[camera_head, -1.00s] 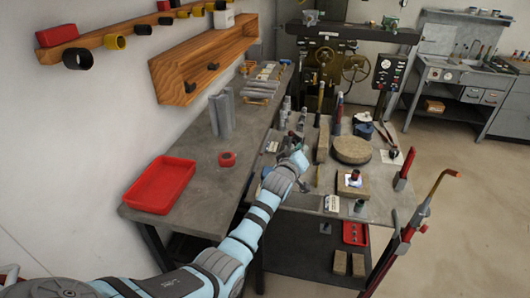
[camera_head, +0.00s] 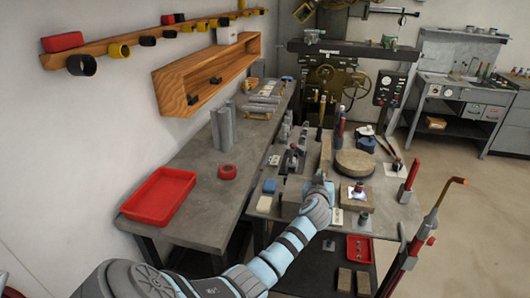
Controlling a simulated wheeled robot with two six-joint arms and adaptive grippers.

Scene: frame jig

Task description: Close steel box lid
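My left arm reaches in from the bottom left over the metal work table. Its gripper (camera_head: 322,182) is at the table's middle, small and mostly hidden behind my wrist, so its fingers cannot be made out. A grey boxy shape (camera_head: 291,192) stands just left of my wrist, partly covered by the arm. It may be the steel box, but I cannot tell, and I cannot make out a lid or its position. My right gripper is not in view.
A red tray (camera_head: 160,196) and a red tape roll (camera_head: 227,172) lie on the left bench. Red upright posts stand at the right.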

